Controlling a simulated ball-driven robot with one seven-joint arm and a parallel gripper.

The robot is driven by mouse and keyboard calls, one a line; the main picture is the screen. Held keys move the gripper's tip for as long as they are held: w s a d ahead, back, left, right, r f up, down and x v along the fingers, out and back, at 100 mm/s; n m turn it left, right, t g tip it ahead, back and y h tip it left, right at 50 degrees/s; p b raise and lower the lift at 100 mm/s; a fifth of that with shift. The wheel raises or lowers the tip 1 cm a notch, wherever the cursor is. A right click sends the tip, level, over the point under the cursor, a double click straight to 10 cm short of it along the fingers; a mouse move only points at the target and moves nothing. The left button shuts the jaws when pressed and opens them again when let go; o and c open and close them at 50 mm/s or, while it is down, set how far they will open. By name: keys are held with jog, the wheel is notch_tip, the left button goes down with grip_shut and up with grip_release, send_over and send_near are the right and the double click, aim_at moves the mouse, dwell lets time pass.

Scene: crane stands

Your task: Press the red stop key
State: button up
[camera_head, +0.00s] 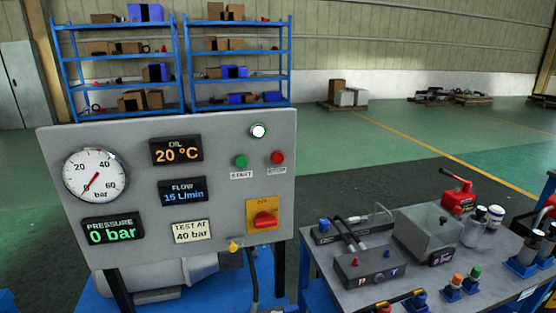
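The red stop key (277,157) is a round red button on the right part of the grey control panel (225,180), with a small label under it that is too small to read surely. A green key (240,161) labelled start sits to its left. A lit white-green lamp (259,131) is above and between them. My gripper is not in view, and nothing touches the red key.
The panel has a dial gauge (95,175) and displays for oil, flow and pressure. At right, a workbench (330,260) holds a grey box (428,233), a red hand pump (458,195) and several fittings. Blue shelves (187,60) stand behind. Open green floor (340,150) lies beyond.

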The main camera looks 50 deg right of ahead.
grip_shut()
dwell(0.4)
dwell(1.0)
